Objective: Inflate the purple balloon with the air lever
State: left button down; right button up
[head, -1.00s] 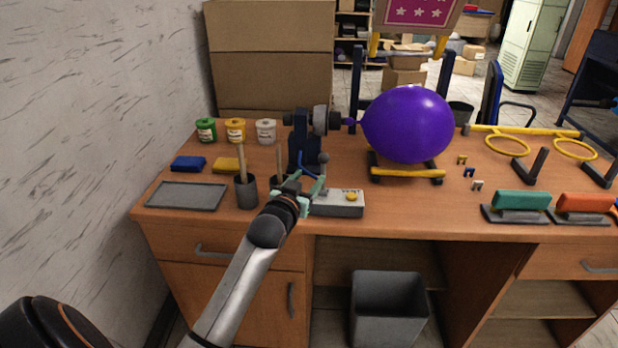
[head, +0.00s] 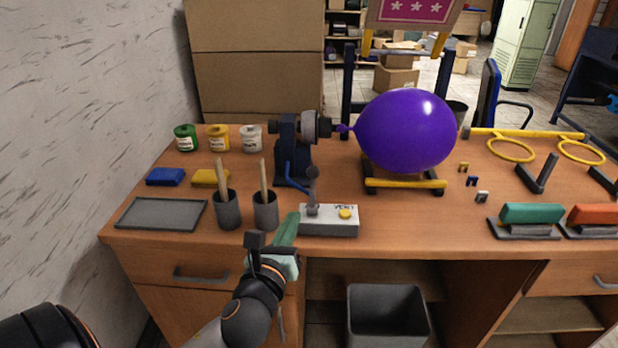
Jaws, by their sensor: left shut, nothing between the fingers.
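The purple balloon (head: 405,130) is large and round, its neck on the nozzle of the dark blue pump (head: 294,150). It sits over a cradle with a yellow front bar (head: 405,185). The air lever (head: 312,190) stands upright with a dark knob on a pale box (head: 328,224) that also carries a yellow button (head: 345,213) marked VENT. My left gripper (head: 287,234) is shut and empty, at the desk's front edge just left of and in front of the box, apart from the lever. My right gripper is out of view.
Two grey cups with sticks (head: 228,210) stand left of the box, near a grey tray (head: 160,214) and paint jars (head: 218,138). Stamps (head: 530,215), small clips (head: 472,181) and yellow rings (head: 510,150) are right. A grey bin (head: 387,310) stands below the desk.

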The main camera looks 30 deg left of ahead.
pick_arm(q)
jog(key=m, duration=0.2)
send_near(310, 173)
jog(key=x, duration=0.6)
jog(key=shift+w+d+f, duration=0.1)
jog(key=shift+w+f, duration=0.2)
jog(key=shift+w, duration=0.15)
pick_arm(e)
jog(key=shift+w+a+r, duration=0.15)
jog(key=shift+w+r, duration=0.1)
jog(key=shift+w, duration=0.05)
pick_arm(q)
jog(key=p, duration=0.2)
jog(key=shift+w+a+r+p, duration=0.25)
jog(key=shift+w+r+p, duration=0.1)
jog(key=shift+p, duration=0.05)
jog(key=shift+w+a+f+p, duration=0.15)
jog(key=shift+w+p, duration=0.15)
jog(key=shift+p, duration=0.15)
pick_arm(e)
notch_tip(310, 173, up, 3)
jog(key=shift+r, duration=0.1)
